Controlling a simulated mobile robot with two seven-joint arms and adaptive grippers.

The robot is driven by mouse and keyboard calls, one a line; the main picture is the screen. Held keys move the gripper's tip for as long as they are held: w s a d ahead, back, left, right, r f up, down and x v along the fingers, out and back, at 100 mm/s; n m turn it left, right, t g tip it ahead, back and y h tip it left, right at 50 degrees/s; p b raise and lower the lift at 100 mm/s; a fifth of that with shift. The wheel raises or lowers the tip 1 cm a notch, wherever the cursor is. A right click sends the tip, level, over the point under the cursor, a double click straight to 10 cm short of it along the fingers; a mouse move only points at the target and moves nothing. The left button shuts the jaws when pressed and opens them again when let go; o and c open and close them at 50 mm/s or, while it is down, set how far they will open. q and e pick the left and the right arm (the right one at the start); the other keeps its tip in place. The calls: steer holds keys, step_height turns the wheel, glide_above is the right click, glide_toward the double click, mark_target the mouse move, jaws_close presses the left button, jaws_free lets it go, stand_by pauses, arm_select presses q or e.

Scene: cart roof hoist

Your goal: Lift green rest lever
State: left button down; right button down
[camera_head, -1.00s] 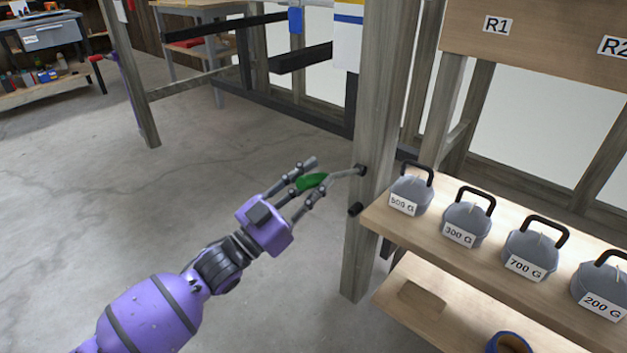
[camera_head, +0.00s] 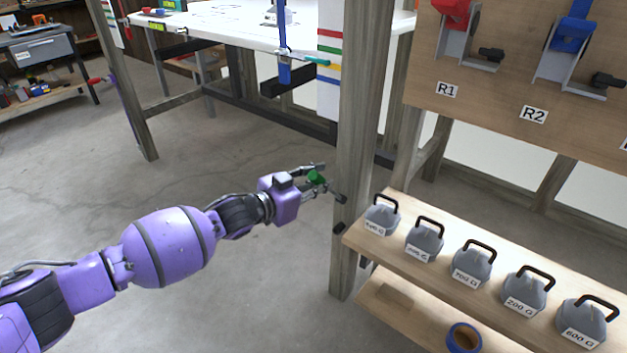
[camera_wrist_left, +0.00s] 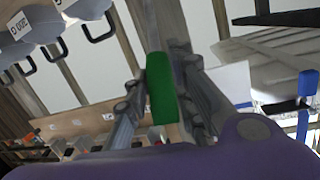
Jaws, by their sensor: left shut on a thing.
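The green rest lever (camera_head: 316,179) is at the middle of the head view, by the wooden post (camera_head: 357,130). Its pivot end meets the post at a dark fitting. My left gripper (camera_head: 318,180) is shut on the lever's green handle, with a finger on either side. In the left wrist view the green handle (camera_wrist_left: 162,88) stands between the two grey fingers. The lever's metal arm is mostly hidden by the fingers. My right gripper is not in view.
Several grey labelled weights (camera_head: 471,264) stand on a wooden shelf (camera_head: 394,262) at right. A blue ring (camera_head: 464,338) lies below. A board with red (camera_head: 455,14) and blue (camera_head: 572,33) devices is above. A white table (camera_head: 225,27) stands behind. Open floor lies left.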

arm_select(q)
steer(key=shift+w+d+r+y+p, duration=0.15)
steer(key=shift+w+r+y+p, duration=0.15)
steer(key=shift+w+r+p, duration=0.25)
steer(key=shift+g, duration=0.3)
steer(key=c, duration=1.5)
jaws_free()
steer(key=shift+f, duration=0.1)
steer(key=shift+o, duration=0.2)
steer(key=shift+s, duration=0.1)
steer(key=v, duration=1.2)
steer(key=shift+c, duration=0.3)
